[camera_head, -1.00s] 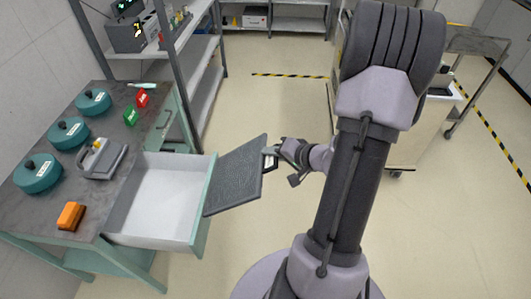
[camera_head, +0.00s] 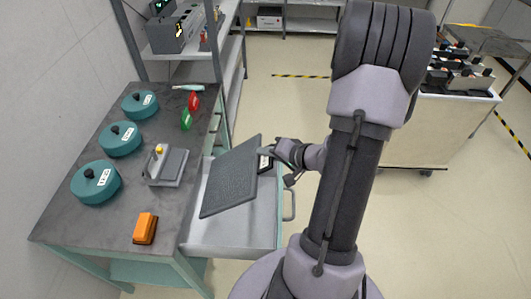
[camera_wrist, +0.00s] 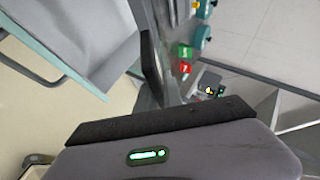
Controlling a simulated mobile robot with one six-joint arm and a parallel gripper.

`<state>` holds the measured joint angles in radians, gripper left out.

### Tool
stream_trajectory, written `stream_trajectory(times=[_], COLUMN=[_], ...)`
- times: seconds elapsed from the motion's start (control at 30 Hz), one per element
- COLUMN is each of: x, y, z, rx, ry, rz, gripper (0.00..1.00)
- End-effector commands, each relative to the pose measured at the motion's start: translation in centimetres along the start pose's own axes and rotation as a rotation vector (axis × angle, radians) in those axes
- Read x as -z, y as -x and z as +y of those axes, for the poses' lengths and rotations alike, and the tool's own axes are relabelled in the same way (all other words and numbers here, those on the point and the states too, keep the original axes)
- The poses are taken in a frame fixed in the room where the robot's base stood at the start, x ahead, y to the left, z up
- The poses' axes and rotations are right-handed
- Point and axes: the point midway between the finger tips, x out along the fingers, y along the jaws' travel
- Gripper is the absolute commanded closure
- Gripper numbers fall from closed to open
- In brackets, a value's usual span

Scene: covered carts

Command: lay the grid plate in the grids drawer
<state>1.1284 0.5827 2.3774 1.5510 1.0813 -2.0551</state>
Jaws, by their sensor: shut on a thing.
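The grid plate (camera_head: 231,178) is a dark grey, finely textured square plate. My gripper (camera_head: 268,158) is shut on its right edge and holds it tilted. In the head view the plate overlaps the open drawer (camera_head: 232,234), a pale grey tray with a green front, and hides much of its inside. The plate appears to be above the drawer; the exact gap cannot be judged. In the wrist view the plate shows edge-on as a dark strip (camera_wrist: 152,68). I cannot read a label on the drawer.
The bench (camera_head: 115,216) carries several teal round weights (camera_head: 96,182), a grey device (camera_head: 166,165), an orange block (camera_head: 145,228) and red and green blocks (camera_head: 186,119). A shelf rack (camera_head: 180,70) stands behind. A loaded cart (camera_head: 440,125) stands right. Floor between is clear.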

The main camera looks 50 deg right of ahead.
Motion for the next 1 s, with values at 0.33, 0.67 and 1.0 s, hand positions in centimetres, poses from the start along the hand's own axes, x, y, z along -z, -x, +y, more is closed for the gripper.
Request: stream_trajectory(times=[0.33, 0.67, 1.0], x=[0.0, -1.2, -2.8], y=[0.0, -2.0, -4.7], z=[0.1, 1.6, 3.5], rx=[0.001, 0.001, 0.001], ry=[0.000, 0.002, 0.000], rz=[0.001, -0.001, -0.001], gripper=[1.00, 1.00, 1.00])
